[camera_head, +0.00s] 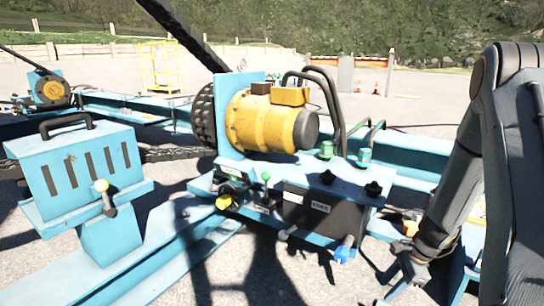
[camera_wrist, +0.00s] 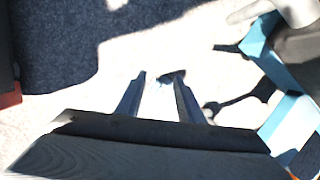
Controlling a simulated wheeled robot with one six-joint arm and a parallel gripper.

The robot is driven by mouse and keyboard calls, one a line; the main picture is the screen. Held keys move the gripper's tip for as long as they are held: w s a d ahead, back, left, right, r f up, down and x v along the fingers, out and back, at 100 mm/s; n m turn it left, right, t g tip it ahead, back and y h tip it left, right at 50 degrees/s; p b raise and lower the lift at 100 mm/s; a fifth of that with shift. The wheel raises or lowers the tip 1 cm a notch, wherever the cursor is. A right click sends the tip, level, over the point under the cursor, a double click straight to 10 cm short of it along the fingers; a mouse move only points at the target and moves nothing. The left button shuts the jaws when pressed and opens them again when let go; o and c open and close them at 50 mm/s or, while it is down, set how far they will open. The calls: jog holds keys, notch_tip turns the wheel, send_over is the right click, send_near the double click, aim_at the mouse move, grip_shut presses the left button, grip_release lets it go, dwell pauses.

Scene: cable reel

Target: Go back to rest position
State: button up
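My arm comes down along the right side of the head view, its dark lower links bent towards the blue frame. My gripper shows clearly in the wrist view (camera_wrist: 158,86), with its two fingers apart. Pale ground lies behind the gap, with a small dark patch near the fingertips that I cannot make out. Nothing is seen held. In the head view the gripper end is low at the right and partly hidden, beside the control box (camera_head: 318,205).
The blue frame (camera_head: 165,265) carries a yellow motor (camera_head: 262,122), valves with knobs, and a slotted blue box (camera_head: 75,165) at left. Blue parts (camera_wrist: 290,120) stand right of my gripper in the wrist view. Open pavement with a yellow stand (camera_head: 160,68) lies behind.

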jog(key=s+a+r+n+h, duration=0.1)
jog(key=s+a+r+n, duration=0.2)
jog(key=a+r+n, duration=0.3)
jog(key=s+a+r+n+h, duration=0.1)
jog(key=s+a+r+n, duration=0.1)
jog(key=a+r+n, duration=0.45)
jog(key=s+a+r+n+g+p, duration=0.1)
jog(key=s+a+r+n, duration=0.6)
jog(key=s+a+r, duration=0.45)
jog(key=s+a+r+n+g+p, duration=0.1)
jog(key=s+a+r+n+p, duration=0.1)
jog(key=s+a+r+n, duration=0.9)
jog(key=s+d+r+m+p, duration=0.1)
jog(key=d+r+m+p, duration=0.2)
jog(key=r+p, duration=0.6)
jog(key=s+d+r+m+p, duration=0.1)
jog(key=d+r+m+p, duration=0.3)
jog(key=p, duration=1.2)
jog(key=s+d+r+m+h+p, duration=0.1)
jog(key=d+r+m+p, duration=0.3)
jog(key=d+r+p, duration=0.6)
notch_tip(320, 180, up, 4)
jog(key=p, duration=0.2)
jog(key=shift+p, duration=0.3)
